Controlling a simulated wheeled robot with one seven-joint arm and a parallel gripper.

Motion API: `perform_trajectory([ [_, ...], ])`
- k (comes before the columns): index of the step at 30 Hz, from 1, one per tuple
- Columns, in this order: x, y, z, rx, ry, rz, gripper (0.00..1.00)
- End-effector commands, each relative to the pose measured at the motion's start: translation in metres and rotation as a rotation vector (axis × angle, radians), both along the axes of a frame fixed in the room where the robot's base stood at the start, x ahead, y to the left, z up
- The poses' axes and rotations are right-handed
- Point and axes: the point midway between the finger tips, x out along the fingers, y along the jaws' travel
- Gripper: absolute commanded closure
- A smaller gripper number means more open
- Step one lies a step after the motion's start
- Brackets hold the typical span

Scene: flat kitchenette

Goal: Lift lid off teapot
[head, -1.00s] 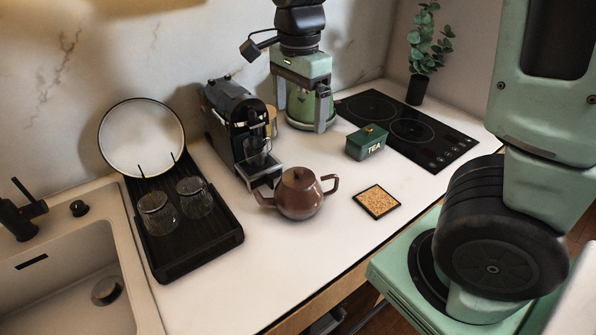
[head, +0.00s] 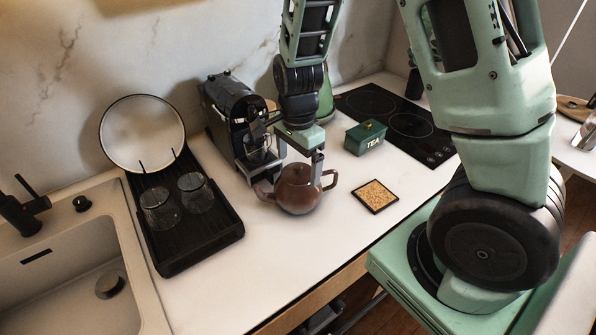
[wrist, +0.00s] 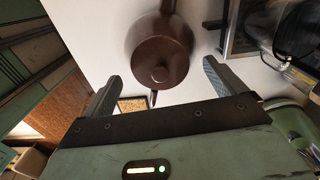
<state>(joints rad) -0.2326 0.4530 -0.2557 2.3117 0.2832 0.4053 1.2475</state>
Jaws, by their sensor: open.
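The brown teapot (head: 301,196) stands upright on the white counter, spout to the left and handle to the right. Its lid (head: 296,174) with a round knob sits on top. In the wrist view the lid (wrist: 159,62) and its knob show from above, beyond the fingertips. My gripper (head: 298,160) is just above and behind the teapot, pointing down. It is open and empty; its two fingers (wrist: 160,80) are spread wide, and the knob lies between their lines in the wrist view. I cannot tell the exact height of the fingertips over the lid.
A coffee machine (head: 232,118) stands close behind and left of the teapot. A green tea box (head: 365,138) and a cork coaster (head: 375,196) are to the right. A black drying tray (head: 196,245) with glasses lies left. The counter in front is clear.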

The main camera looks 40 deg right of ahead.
Motion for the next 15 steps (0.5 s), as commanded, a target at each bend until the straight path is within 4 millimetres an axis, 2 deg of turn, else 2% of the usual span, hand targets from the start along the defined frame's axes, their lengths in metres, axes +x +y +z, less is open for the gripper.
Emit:
perform_trajectory([
  [3, -0.0005, -0.0003, -0.0106, 0.000, 0.001, -0.003, 0.05],
  [11, 0.0001, 0.0003, -0.0124, 0.001, -0.001, -0.001, 0.05],
  [15, 0.0001, 0.0002, -0.0122, 0.001, -0.001, -0.001, 0.43],
])
